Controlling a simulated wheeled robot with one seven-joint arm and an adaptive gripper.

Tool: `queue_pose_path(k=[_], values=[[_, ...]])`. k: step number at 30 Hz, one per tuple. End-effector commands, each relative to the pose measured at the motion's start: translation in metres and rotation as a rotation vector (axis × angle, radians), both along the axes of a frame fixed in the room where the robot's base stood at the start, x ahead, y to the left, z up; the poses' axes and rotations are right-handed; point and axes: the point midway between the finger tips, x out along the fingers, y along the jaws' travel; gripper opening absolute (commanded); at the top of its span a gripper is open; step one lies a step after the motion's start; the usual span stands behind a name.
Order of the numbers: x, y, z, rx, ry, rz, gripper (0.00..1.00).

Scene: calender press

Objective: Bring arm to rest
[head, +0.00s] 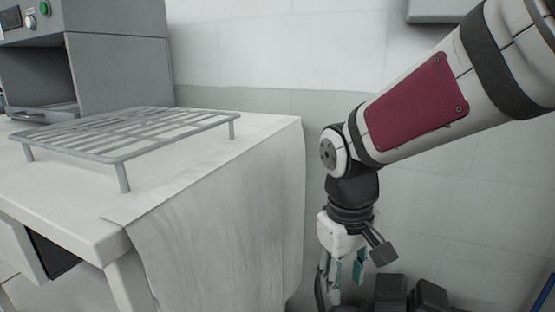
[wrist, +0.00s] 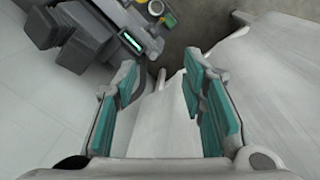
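My arm reaches in from the upper right in the head view and bends down at its wrist. My gripper (head: 345,275) hangs pointing down beside the right end of the white table (head: 200,170), apart from it. In the wrist view my gripper (wrist: 163,95) shows its two teal-padded fingers spread well apart. Nothing is between them, so it is open and empty.
A grey wire rack (head: 150,130) stands on the table, in front of a grey press machine (head: 120,60). Dark grey blocky parts (head: 405,293) show low at the right.

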Motion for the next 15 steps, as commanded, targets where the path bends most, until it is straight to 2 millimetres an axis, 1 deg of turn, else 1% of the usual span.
queue_pose_path(k=[1, 5, 6, 8, 9, 12, 15], values=[[-0.018, -0.013, 0.013, 0.004, -0.006, -0.041, 0.38], [-0.064, -0.037, 0.033, 0.014, -0.001, -0.134, 0.38], [-0.078, -0.044, 0.038, 0.019, 0.002, -0.164, 0.38], [-0.101, -0.052, 0.043, 0.026, 0.004, -0.206, 0.38], [-0.116, -0.057, 0.046, 0.03, 0.007, -0.233, 0.38], [-0.15, -0.066, 0.049, 0.044, 0.014, -0.294, 0.38], [-0.177, -0.072, 0.05, 0.056, 0.019, -0.342, 0.38]])
